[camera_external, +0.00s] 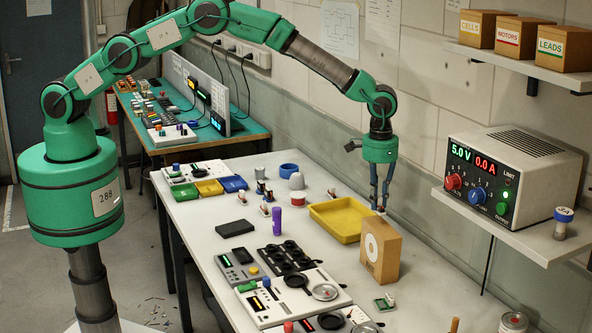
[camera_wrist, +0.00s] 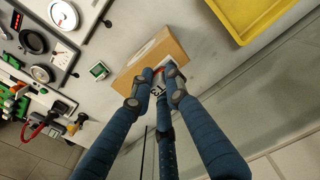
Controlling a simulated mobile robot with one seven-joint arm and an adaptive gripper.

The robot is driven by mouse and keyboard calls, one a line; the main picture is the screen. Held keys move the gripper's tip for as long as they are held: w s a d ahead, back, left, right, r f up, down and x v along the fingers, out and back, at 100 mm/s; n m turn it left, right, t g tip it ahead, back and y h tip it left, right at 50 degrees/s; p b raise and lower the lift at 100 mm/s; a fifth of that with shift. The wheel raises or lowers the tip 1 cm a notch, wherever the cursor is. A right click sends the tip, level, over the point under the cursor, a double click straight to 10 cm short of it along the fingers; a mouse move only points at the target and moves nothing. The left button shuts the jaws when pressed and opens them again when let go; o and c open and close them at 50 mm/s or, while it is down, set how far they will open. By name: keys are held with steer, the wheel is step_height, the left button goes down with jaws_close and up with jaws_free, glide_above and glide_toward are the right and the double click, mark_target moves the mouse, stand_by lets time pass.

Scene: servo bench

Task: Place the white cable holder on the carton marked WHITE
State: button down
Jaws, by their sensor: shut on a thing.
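The brown carton (camera_external: 384,255) stands upright on the bench with a pale round mark on its front; no word is readable on it. It also shows in the wrist view (camera_wrist: 138,62). My gripper (camera_external: 380,207) points down at the carton's top. In the wrist view my gripper (camera_wrist: 158,80) is shut on a small white piece with dark marking (camera_wrist: 159,89), which I take as the white cable holder. The fingers hide much of it. A bit of red shows beside the fingertips. I cannot tell whether the piece touches the carton.
A yellow tray (camera_external: 335,220) lies just behind and left of the carton. A small green board (camera_external: 384,303) lies in front of it. Panels with knobs (camera_external: 292,297) fill the bench to the left. A shelf with a power supply (camera_external: 512,180) overhangs at right.

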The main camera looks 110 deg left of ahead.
steer(key=shift+f+p, duration=0.45)
steer(key=shift+f, duration=1.25)
steer(key=shift+f, duration=0.15)
steer(key=c, duration=1.7)
jaws_free()
step_height(320, 180, up, 12)
steer(key=shift+r+b, duration=0.15)
steer(key=shift+b, duration=0.85)
